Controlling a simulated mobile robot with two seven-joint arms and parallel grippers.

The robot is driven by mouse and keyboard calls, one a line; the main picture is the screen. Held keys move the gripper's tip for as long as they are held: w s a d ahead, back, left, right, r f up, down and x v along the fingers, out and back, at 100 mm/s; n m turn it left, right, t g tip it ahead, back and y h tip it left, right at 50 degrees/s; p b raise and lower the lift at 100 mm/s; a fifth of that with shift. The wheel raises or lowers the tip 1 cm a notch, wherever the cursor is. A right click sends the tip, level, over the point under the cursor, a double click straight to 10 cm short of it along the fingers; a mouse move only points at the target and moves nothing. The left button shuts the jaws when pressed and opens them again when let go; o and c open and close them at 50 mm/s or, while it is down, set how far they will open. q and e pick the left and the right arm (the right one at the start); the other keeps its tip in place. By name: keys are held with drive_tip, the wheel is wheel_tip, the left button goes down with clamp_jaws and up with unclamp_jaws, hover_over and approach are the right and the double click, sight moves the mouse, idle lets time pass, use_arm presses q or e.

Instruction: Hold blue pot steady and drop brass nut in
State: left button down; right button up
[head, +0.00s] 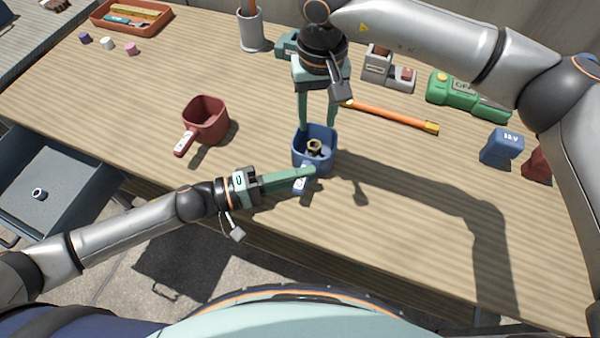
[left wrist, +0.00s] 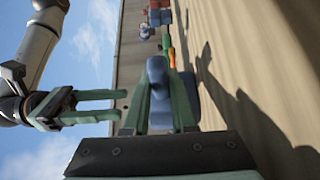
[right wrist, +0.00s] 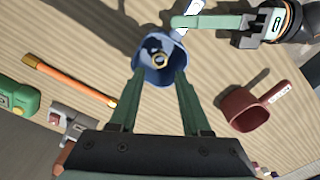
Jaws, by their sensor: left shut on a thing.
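The blue pot (head: 328,160) stands near the table's front edge, its handle (head: 300,183) pointing toward me. My left gripper (head: 308,172) is shut on this handle; the left wrist view shows the handle (left wrist: 157,72) between its fingers. The brass nut (head: 314,147) shows within the pot's opening, and the right wrist view also shows the nut (right wrist: 160,61) inside the rim. Whether it rests on the pot's floor is hard to tell. My right gripper (head: 318,122) is above the pot, pointing down, fingers apart and empty.
A red pot (head: 206,120) stands to the left. An orange rod (head: 392,116) and a green device (head: 468,97) lie right of my right gripper. Blue (head: 502,147) and dark red blocks are at far right. An open drawer (head: 60,190) is at left. The front right table is clear.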

drive_tip(key=shift+o, duration=1.4)
wheel_tip(320, 180, up, 12)
use_arm(q)
drive_tip(key=shift+c, duration=1)
unclamp_jaws()
